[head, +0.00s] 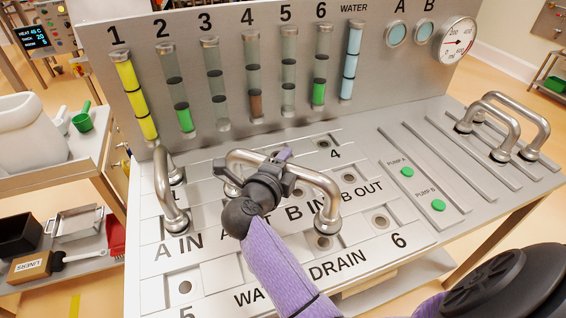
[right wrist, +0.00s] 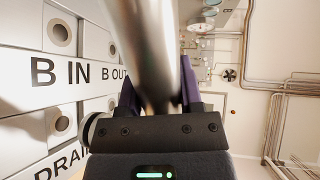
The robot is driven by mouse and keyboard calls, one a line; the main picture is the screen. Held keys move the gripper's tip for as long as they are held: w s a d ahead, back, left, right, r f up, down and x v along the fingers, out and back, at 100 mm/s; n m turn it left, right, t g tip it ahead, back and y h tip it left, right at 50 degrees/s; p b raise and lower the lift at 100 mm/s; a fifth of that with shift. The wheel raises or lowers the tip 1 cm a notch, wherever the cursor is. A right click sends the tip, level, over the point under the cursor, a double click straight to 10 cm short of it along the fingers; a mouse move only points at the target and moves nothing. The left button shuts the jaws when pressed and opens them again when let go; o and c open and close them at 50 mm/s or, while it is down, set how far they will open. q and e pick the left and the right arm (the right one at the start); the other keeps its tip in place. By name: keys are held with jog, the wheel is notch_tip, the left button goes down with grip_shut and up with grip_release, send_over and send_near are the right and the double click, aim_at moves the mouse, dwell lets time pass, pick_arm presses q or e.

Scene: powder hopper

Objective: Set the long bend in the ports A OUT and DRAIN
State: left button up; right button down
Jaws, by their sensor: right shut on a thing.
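My right gripper (head: 268,182) is shut on a long metal bend (head: 303,176), gripping its bar near the middle. The bend also fills the top of the right wrist view (right wrist: 146,50). Its right end shows just above the DRAIN port (head: 322,243), whose open hole is visible. In the right wrist view, the DRAIN port (right wrist: 62,122) lies left of the bend's end collar (right wrist: 94,130), apart from it. The bend's left end is near the A OUT area. My gripper partly hides the A OUT label, and I cannot make out that port. My left gripper is not in view.
Another bend (head: 163,190) stands above the A IN label. Two bends (head: 490,112) rest on the rails at right. The B OUT port (head: 348,178) is empty. The tube panel (head: 205,30) rises behind. Green pump buttons (head: 407,172) lie to the right.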

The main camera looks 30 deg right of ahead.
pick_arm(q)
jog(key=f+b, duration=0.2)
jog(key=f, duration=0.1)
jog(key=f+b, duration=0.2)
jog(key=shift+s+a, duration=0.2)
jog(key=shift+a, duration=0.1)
pick_arm(e)
notch_tip(320, 180, down, 6)
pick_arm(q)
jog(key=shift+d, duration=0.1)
pick_arm(e)
jog(key=shift+c, duration=0.9)
grip_release()
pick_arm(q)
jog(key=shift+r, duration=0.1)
